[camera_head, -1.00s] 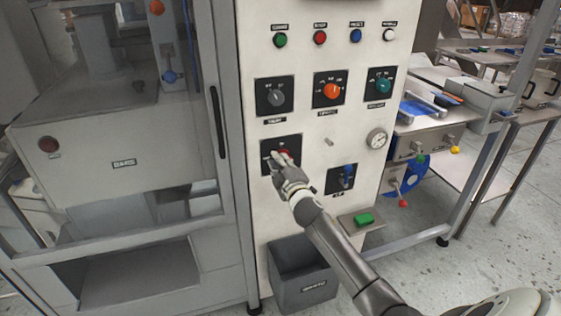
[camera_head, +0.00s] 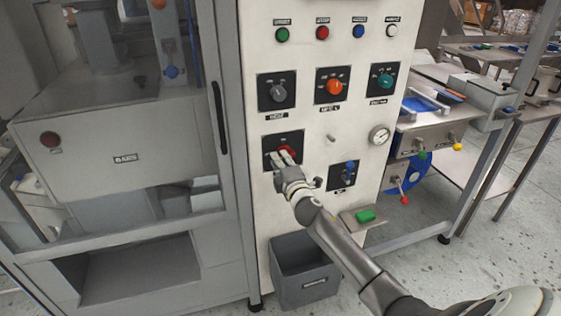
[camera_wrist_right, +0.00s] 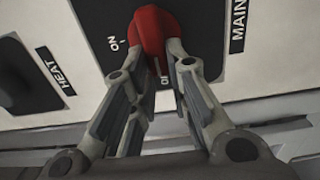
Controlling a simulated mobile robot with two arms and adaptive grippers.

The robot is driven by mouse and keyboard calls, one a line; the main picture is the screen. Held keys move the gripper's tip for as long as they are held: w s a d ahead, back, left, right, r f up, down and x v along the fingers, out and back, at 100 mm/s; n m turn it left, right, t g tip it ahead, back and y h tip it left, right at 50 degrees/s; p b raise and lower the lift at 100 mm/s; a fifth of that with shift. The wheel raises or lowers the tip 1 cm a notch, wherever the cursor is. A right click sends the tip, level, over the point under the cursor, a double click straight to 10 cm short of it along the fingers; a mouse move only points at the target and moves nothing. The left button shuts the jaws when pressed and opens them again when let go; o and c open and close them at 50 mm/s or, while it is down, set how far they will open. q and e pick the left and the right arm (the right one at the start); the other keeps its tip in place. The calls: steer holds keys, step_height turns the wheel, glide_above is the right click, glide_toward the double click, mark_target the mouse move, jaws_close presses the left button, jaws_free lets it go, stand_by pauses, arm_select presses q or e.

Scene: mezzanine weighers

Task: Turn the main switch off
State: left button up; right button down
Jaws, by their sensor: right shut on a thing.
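The main switch is a red rotary knob (camera_head: 286,150) on a black plate (camera_head: 270,141) on the white panel. In the right wrist view the red knob (camera_wrist_right: 148,30) sits between the fingertips, beside the MAIN label (camera_wrist_right: 238,22) and the ON mark (camera_wrist_right: 117,43). A pale line on the knob points towards another mark, partly hidden by a finger, so I cannot read it. My right gripper (camera_head: 285,157) is shut on the knob, one finger on either side; it fills the right wrist view (camera_wrist_right: 158,62). My left gripper is out of view.
Above are a grey knob (camera_head: 278,92), an orange knob (camera_head: 335,87) and a teal knob (camera_head: 385,82). A blue-handled switch (camera_head: 350,166) is close to the right. A grey bin (camera_head: 303,272) stands below. A glazed cabinet borders the panel on the left.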

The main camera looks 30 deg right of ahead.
steer(key=shift+f, duration=0.1)
steer(key=c, duration=1.4)
jaws_free()
steer(key=shift+s, duration=0.1)
steer(key=v, duration=1.1)
steer(key=shift+s, duration=0.4)
